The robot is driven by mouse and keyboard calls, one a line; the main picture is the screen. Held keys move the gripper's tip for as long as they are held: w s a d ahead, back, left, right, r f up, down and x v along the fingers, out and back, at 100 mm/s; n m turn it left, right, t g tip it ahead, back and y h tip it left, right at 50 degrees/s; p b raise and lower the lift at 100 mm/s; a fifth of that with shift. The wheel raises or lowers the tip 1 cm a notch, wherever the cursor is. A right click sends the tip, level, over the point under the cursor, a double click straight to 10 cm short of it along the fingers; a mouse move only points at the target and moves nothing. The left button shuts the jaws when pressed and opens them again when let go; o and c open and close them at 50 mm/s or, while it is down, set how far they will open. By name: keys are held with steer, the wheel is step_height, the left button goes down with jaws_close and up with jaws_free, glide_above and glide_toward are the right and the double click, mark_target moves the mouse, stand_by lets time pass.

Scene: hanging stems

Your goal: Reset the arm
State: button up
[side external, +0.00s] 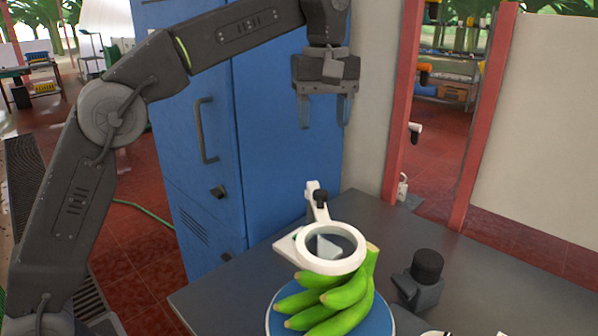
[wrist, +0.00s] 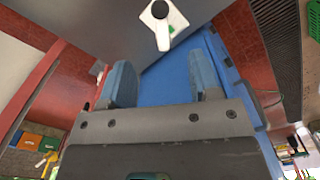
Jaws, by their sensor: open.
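My gripper (side external: 325,108) is raised in front of the blue cabinet, above and apart from everything on the table. Its two fingers hang down, spread apart, with nothing between them. In the wrist view my gripper (wrist: 160,88) also shows two separated blue-grey fingers with an empty gap. A bunch of green bananas (side external: 335,303) lies on a blue round plate (side external: 384,322) on the dark table (side external: 460,290). A white ring-shaped holder (side external: 309,261) stands just behind and above the bananas. A similar white ring (wrist: 160,12) shows at the top of the wrist view.
A blue cabinet (side external: 285,140) stands close behind my gripper. A dark device with a round black top (side external: 428,265) sits on the table right of the bananas. Red posts (side external: 408,90) and a pale wall rise behind. The air around my gripper is clear.

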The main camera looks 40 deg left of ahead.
steer(key=shift+s, duration=0.1)
steer(key=s+a+f+m+t, duration=0.1)
steer(key=s+a+m+t, duration=0.15)
steer(key=s, duration=0.35)
steer(key=s+a+f+m+t, duration=0.1)
steer(key=s+a+m, duration=0.2)
steer(key=s, duration=0.3)
steer(key=s+a+f+m+t, duration=0.2)
steer(key=s+f+m, duration=0.3)
steer(key=s+f, duration=0.8)
steer(key=shift+m, duration=0.35)
